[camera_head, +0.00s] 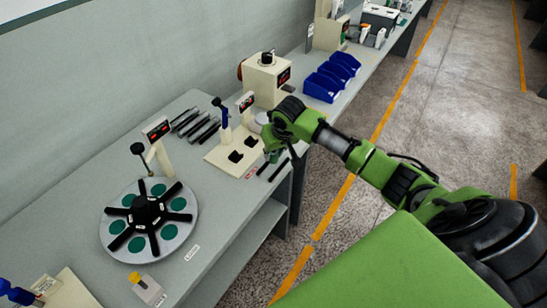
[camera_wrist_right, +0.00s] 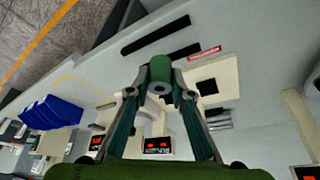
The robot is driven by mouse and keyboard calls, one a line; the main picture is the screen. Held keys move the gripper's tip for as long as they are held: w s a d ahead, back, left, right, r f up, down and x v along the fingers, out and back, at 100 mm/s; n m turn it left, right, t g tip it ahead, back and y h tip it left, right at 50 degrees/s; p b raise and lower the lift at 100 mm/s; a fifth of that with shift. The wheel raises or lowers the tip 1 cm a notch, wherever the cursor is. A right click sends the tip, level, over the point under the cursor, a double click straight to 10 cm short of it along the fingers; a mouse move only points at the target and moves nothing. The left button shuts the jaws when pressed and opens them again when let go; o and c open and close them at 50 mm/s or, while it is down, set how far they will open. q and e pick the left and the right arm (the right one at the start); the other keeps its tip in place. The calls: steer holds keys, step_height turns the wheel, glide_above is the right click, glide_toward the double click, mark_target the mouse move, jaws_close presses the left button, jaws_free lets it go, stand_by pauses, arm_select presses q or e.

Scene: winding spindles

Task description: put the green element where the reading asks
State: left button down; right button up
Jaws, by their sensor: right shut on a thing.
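My right gripper (camera_head: 274,152) is over the front edge of the bench, beside a cream fixture plate (camera_head: 222,158) with two black square pads. In the right wrist view the gripper (camera_wrist_right: 160,88) is shut on the green element (camera_wrist_right: 159,69), a short cylinder with a hole in its end. The arm mostly hides the element in the head view. Red displays stand on the fixture post (camera_head: 247,101), on the cream box (camera_head: 284,76) and by the round disc (camera_head: 158,130); their readings are too small to tell. My left gripper is out of view.
A grey disc (camera_head: 107,237) with green round spots and black arms lies at the left. Black rods (camera_head: 196,125) lie behind the plate, and two dark bars (camera_head: 278,169) near the front edge. Blue bins (camera_head: 322,87) stand further right. A red label (camera_wrist_right: 204,53) lies beside the plate.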

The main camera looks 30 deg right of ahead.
mark_target(274, 160)
steer(key=shift+w+d+f, duration=0.15)
steer(key=shift+w+f, duration=0.1)
steer(key=shift+f, duration=1.75)
steer(key=shift+f, duration=0.1)
steer(key=o, duration=0.8)
steer(key=b+v, duration=0.1)
steer(key=v, duration=1.1)
steer(key=shift+w, duration=0.15)
